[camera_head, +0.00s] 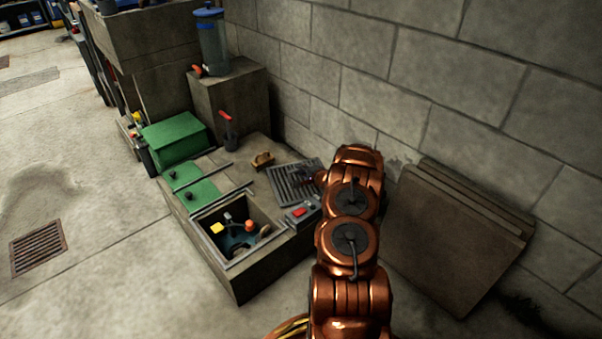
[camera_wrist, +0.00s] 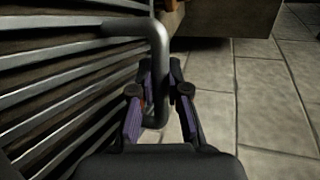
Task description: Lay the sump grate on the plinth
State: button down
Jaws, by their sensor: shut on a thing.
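The sump grate (camera_head: 292,184) is a grey slatted panel, at the back right of the low concrete block (camera_head: 262,277) with the open pit in the head view. Its slats (camera_wrist: 50,85) fill the left of the wrist view, with a bent grey metal handle (camera_wrist: 158,45) on its near side. My gripper (camera_wrist: 160,95) is shut on that handle, its purple-lined fingers on either side of it. My arm hides the grate's right end and the gripper in the head view. I cannot tell whether the grate touches the concrete, or which concrete surface is the plinth.
The open pit (camera_head: 238,232) holds several small coloured parts. Green lids (camera_head: 197,194), a green box (camera_head: 175,139), a brush (camera_head: 262,161) and a red-buttoned box (camera_head: 300,212) are nearby. A tall block (camera_head: 229,100) bears a blue-topped canister (camera_head: 211,40). Boards (camera_head: 450,240) lean on the wall.

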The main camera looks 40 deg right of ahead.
dwell(0.3)
jog(key=c, duration=1.2)
grip_release()
jog(key=shift+o, duration=0.2)
